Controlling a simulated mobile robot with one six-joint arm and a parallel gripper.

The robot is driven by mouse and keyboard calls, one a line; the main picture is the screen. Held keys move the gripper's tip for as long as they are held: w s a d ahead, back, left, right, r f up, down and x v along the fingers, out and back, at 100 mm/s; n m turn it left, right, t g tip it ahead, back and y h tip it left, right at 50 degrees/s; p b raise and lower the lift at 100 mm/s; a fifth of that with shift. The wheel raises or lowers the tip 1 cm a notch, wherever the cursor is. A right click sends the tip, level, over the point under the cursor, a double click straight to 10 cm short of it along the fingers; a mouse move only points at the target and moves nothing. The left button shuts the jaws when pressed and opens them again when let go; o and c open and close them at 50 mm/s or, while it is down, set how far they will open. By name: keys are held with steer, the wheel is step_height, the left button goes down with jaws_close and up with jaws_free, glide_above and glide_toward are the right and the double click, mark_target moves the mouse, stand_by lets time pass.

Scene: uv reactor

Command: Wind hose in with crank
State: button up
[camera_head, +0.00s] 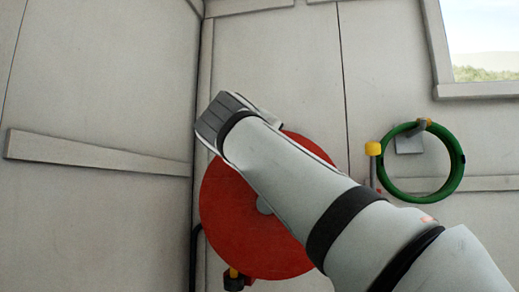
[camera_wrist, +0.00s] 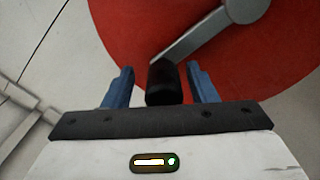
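A red hose reel disc (camera_head: 247,222) is mounted on the wall in the head view, partly hidden by my arm. Its grey hub (camera_head: 263,205) shows just beside the arm. In the wrist view the red disc (camera_wrist: 125,30) fills the top, with a grey crank arm (camera_wrist: 190,42) running from the hub down to a black crank handle (camera_wrist: 161,82). My gripper (camera_wrist: 160,88) has its two blue fingers on either side of the black handle, with a visible gap on each side. The fingers are open. In the head view the fingertips are hidden behind my arm.
A green hose ring (camera_head: 386,178) hangs on a wall bracket (camera_head: 409,142) at the right, with a yellow-topped fitting (camera_head: 373,149) beside it. A black hose (camera_head: 194,255) and a yellow-black fitting (camera_head: 233,279) are below the reel. A wall corner stands close at left.

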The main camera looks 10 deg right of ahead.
steer(key=b+v, duration=0.1)
steer(key=v, duration=0.6)
steer(key=shift+s+a, duration=0.15)
steer(key=shift+s, duration=0.2)
stand_by(0.4)
